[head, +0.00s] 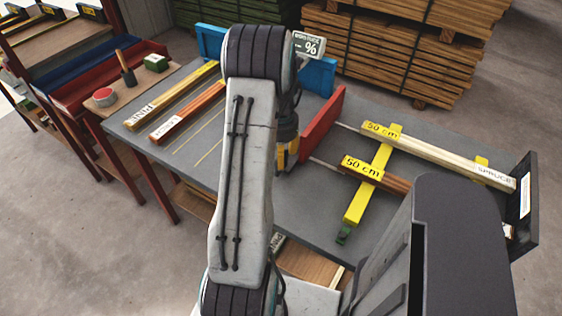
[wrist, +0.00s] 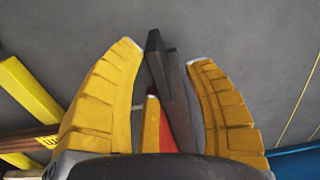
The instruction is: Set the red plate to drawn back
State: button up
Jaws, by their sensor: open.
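The red plate (head: 322,125) stands upright on the grey table (head: 300,205), right of my arm in the head view, with thin rods running from it towards the bars on the right. My gripper (head: 287,155) is beside its left face, low over the table and partly hidden by my arm. A red strip (wrist: 164,132), apparently the plate seen edge-on, and dark grey pieces (wrist: 178,90) show between the fingers. I cannot tell whether either finger touches them.
A spruce bar (head: 440,155) and a brown bar (head: 395,182) lie across a yellow rail (head: 378,170) at right, before a black end plate (head: 524,205). Blue plates (head: 210,42) stand at the back. Loose bars (head: 185,110) lie at left.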

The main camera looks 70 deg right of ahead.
notch_tip(320, 180, up, 8)
jog(key=shift+f, duration=0.1)
dwell(1.1)
